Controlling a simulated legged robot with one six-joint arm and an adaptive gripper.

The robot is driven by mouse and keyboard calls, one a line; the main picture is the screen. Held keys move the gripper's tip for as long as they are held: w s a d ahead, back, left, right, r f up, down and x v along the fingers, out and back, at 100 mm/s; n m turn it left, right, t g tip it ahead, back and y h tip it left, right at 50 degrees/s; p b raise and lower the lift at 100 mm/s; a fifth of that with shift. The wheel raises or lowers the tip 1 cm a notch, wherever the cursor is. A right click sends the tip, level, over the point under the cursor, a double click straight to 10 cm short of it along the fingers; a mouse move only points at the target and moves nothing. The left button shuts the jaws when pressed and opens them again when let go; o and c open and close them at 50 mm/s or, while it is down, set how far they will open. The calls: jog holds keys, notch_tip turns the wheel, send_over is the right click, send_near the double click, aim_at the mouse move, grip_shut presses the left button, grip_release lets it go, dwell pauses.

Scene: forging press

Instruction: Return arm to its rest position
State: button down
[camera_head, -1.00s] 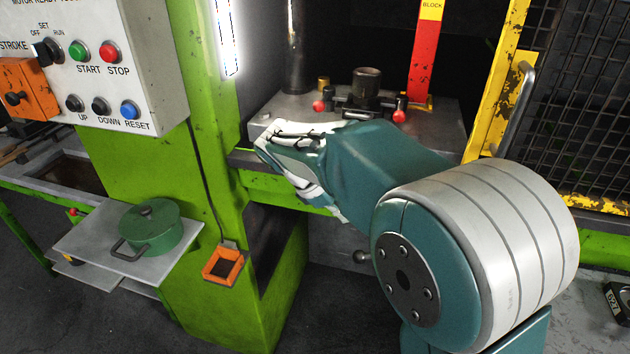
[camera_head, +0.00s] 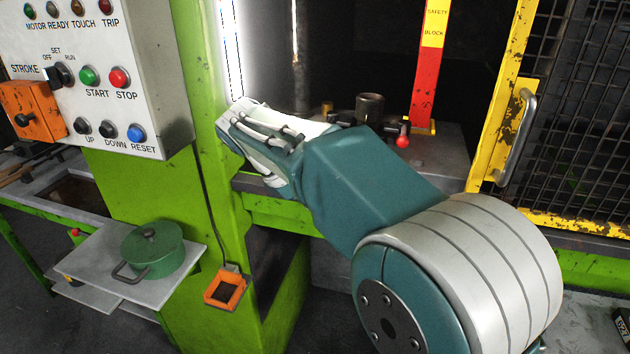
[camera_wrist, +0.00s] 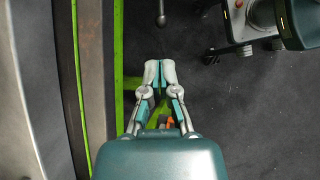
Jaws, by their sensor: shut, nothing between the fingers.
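My gripper shows in the wrist view (camera_wrist: 160,72), its two fingertips together with nothing between them. It hangs over dark floor, next to a green frame edge (camera_wrist: 119,60). In the head view my arm reaches from the lower right towards the green press column (camera_head: 205,90). Its white and teal wrist end is in front of the press opening, close to the column. The fingertips cannot be made out there.
A control panel (camera_head: 95,110) with an orange box (camera_head: 32,110) is at upper left. A green pot (camera_head: 153,250) stands on a side shelf (camera_head: 100,260). The red safety block (camera_head: 430,70), dies (camera_head: 369,105) and yellow mesh guard (camera_head: 505,110) lie behind my arm.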

jog(key=s+d+m+t+y, duration=0.1)
jog(key=s+d+m+y, duration=0.3)
jog(key=s+d+m, duration=0.45)
jog(key=s+d+f+m+t+y, duration=0.1)
jog(key=s+d+f+m+t, duration=0.1)
jog(key=s, duration=0.4)
jog(key=s+d+f+m+t+y, duration=0.2)
jog(key=s+m, duration=0.2)
jog(key=s, duration=0.2)
jog(key=shift+s+d+f, duration=0.2)
jog(key=shift+d+f, duration=0.15)
jog(key=shift+f, duration=0.05)
